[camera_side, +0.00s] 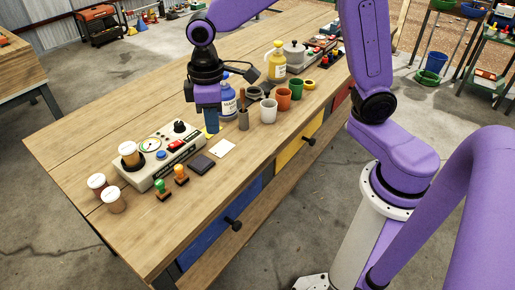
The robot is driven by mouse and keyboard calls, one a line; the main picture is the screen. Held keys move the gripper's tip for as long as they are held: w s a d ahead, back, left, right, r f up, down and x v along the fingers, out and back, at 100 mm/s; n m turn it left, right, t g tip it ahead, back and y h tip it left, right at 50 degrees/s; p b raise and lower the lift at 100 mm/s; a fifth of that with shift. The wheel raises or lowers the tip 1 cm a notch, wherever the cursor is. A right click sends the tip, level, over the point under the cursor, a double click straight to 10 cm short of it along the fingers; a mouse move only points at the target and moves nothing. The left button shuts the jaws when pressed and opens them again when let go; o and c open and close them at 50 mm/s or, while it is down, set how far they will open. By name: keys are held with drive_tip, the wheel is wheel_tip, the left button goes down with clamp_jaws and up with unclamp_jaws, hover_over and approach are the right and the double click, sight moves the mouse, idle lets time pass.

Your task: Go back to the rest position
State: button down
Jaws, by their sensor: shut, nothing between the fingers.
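My gripper (207,130) hangs from the purple arm over the middle of the wooden bench (85,152). It points down and its fingers are shut with nothing between them. It is beside a blue labelled bottle (229,101) and behind a white card (222,148) on the bench top. A control box (160,160) with a dial and buttons stands to its left in the picture. Whether the fingertips touch the bench top or anything on it, I cannot tell.
White-lidded jars (112,199) stand at the bench's left end. Two stamps (181,174) and a dark pad (202,164) lie before the box.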

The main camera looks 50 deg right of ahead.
drive_tip(key=s+d+n, duration=0.2)
drive_tip(key=s+d, duration=0.3)
drive_tip(key=s, duration=0.6)
drive_tip(key=s+d+n, duration=0.1)
drive_tip(key=s+d, duration=0.4)
drive_tip(key=s, duration=0.6)
drive_tip(key=shift+s+d+n, duration=0.2)
drive_tip(key=shift+n, duration=0.2)
